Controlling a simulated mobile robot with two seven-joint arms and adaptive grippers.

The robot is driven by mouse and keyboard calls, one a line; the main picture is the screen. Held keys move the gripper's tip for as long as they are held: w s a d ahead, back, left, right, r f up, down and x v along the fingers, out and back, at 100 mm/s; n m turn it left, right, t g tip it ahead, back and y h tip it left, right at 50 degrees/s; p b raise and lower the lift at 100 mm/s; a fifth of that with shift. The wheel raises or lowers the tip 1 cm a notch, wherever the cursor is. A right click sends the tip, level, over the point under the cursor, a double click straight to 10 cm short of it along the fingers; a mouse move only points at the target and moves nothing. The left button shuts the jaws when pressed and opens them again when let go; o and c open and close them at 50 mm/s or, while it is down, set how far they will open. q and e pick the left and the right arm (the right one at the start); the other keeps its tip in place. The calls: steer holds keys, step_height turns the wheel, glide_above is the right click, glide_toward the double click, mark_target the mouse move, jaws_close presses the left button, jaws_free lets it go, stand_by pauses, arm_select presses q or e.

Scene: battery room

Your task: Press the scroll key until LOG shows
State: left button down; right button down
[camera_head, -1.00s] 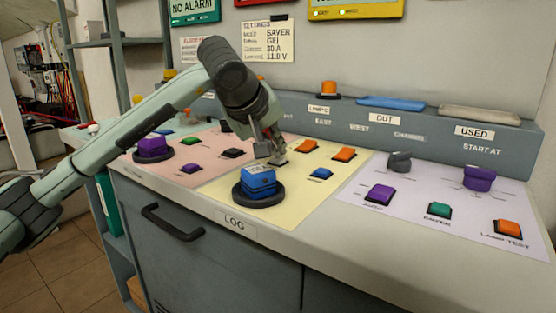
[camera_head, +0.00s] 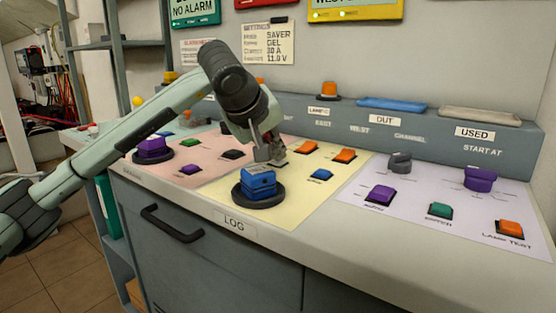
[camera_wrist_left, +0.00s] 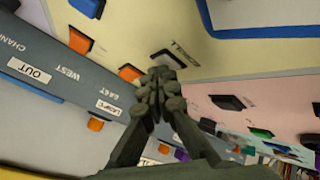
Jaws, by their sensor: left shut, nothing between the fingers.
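My left gripper (camera_head: 267,154) is shut and empty, pointing down over the yellow panel (camera_head: 225,197). Its fingertips are close to a small dark key (camera_head: 281,163); I cannot tell whether they touch it. In the left wrist view the closed fingers (camera_wrist_left: 164,86) end beside the dark key (camera_wrist_left: 168,58), whose printed label is too unclear to read. A blue block-shaped unit (camera_head: 258,184) stands on a round black base in front of the gripper; I cannot read its face. A LOG label (camera_head: 234,224) sits on the desk's front edge. My right gripper is not in view.
Orange keys (camera_head: 344,155) and a blue key (camera_head: 320,174) lie right of the gripper. The pink panel (camera_head: 205,172) is to the left, the lilac panel (camera_head: 410,200) to the right with knobs and keys. A grey raised ledge (camera_head: 430,133) runs behind.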

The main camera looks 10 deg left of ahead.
mark_target(276, 162)
arm_select(q)
steer(key=shift+r+p, duration=0.4)
steer(key=shift+r, duration=0.35)
steer(key=shift+r, duration=0.1)
steer(key=shift+r+p, duration=1.6)
steer(key=shift+r, duration=0.85)
steer(key=shift+f, duration=0.1)
